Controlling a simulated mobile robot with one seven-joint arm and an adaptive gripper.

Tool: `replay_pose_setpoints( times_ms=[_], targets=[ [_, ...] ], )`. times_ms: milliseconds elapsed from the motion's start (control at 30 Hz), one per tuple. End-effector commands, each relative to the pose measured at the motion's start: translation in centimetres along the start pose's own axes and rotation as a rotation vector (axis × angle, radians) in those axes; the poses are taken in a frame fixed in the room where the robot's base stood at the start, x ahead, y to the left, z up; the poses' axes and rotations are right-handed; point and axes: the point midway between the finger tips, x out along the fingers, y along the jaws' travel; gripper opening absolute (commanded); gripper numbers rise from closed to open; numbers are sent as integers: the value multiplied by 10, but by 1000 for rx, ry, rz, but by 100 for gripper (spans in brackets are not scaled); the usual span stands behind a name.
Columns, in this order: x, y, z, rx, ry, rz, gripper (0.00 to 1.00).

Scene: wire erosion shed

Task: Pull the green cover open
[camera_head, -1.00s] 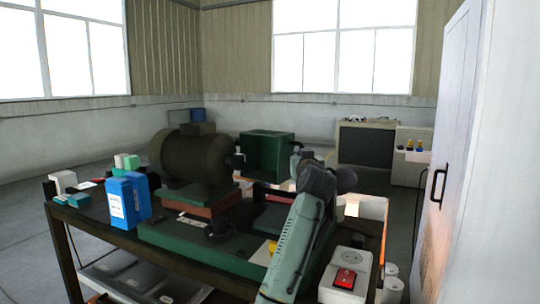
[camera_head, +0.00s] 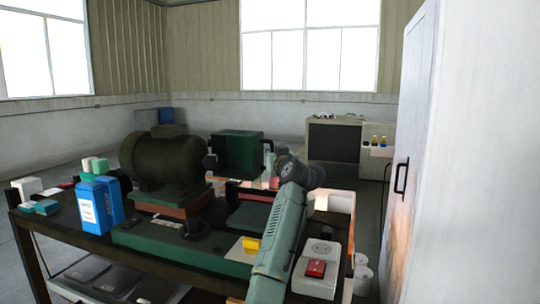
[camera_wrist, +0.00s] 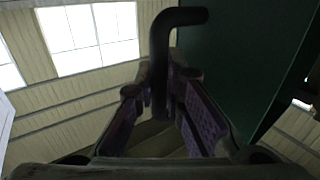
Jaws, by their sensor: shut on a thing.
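The green cover (camera_head: 238,150) is a dark green box shape at the back of the bench, right of the big motor. In the wrist view its flat dark green face (camera_wrist: 228,55) fills the upper right. A dark bent bar handle (camera_wrist: 160,60) stands in front of that face. My gripper (camera_wrist: 160,88) is shut on the handle's straight part, with one finger on each side. In the head view my arm reaches up and away toward the cover's right side, and the fingers are hard to make out there. How far the cover is open I cannot tell.
The dark motor (camera_head: 162,162) stands left of the cover. Blue boxes (camera_head: 95,203) stand at the bench's left. A white switch box with a red switch (camera_head: 316,268) is by my arm at the front right. A tall pale cabinet (camera_head: 440,150) closes off the right side.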

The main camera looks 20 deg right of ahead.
Motion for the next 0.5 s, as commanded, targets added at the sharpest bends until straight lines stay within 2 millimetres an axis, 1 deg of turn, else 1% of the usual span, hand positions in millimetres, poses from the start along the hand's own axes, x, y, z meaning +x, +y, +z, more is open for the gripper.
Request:
replay_pose_setpoints(
  times_ms=[167,200,500],
  targets=[
    [-1,0,-2,4,4,1,0],
    [-1,1,-2,4,4,1,13],
    [0,1,0,2,1,2,32]
  ],
)
